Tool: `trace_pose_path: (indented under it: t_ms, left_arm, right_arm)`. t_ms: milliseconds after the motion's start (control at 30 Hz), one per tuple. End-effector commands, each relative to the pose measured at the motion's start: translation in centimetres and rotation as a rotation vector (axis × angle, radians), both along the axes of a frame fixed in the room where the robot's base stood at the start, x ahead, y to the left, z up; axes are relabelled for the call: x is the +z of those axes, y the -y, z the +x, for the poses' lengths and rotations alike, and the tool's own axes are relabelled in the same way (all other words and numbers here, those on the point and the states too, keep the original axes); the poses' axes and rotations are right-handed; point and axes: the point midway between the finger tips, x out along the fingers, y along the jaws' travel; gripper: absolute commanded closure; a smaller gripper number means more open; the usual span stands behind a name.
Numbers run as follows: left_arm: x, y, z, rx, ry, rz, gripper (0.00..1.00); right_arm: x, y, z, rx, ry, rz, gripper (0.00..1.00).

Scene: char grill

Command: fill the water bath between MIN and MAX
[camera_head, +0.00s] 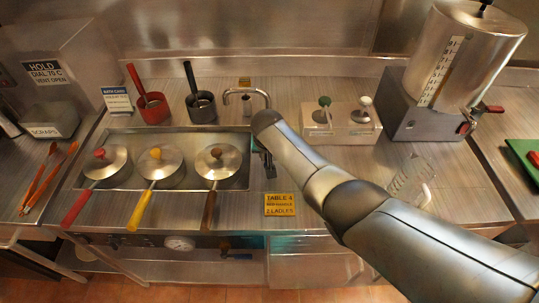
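The water bath (236,135) is a long steel well sunk in the counter at the left. Three lidded round pots (222,161) sit in it, with red, yellow and brown handles reaching over the front edge. The water level and any MIN or MAX marks cannot be made out. A curved metal spout (246,92) stands behind the bath's right end. My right arm reaches in from the lower right. Its gripper (269,168) points down at the bath's right edge, partly hidden by the arm; its fingers are too small to judge. My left gripper is out of view.
A white box with green and white knobs (341,125) stands right of the spout. A steel urn (462,50) with a red-handled tap (480,113) stands farther right. A clear measuring jug (408,180) is on the right counter. Red (151,108) and dark (202,106) pots stand behind the bath.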

Motion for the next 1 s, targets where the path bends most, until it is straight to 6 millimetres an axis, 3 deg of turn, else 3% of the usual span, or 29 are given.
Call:
trace_pose_path:
  t_ms: [200, 233, 500, 833, 1000]
  left_arm:
    - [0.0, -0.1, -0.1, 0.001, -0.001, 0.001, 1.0]
    - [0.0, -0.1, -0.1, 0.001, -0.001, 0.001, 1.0]
    - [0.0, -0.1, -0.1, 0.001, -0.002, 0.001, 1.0]
    - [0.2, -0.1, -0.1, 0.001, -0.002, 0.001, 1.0]
    - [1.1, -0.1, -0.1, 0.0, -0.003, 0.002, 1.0]
  right_arm:
    - [-0.1, -0.2, -0.1, -0.005, -0.002, 0.007, 1.0]
    - [-0.1, -0.2, -0.1, -0.005, -0.002, 0.007, 0.72]
    - [0.0, -0.1, 0.0, -0.002, -0.001, 0.005, 0.43]
    - [0.2, -0.1, -0.1, -0.002, -0.001, 0.004, 0.43]
    - [1.5, -0.1, -0.5, 0.0, 0.0, 0.004, 0.43]
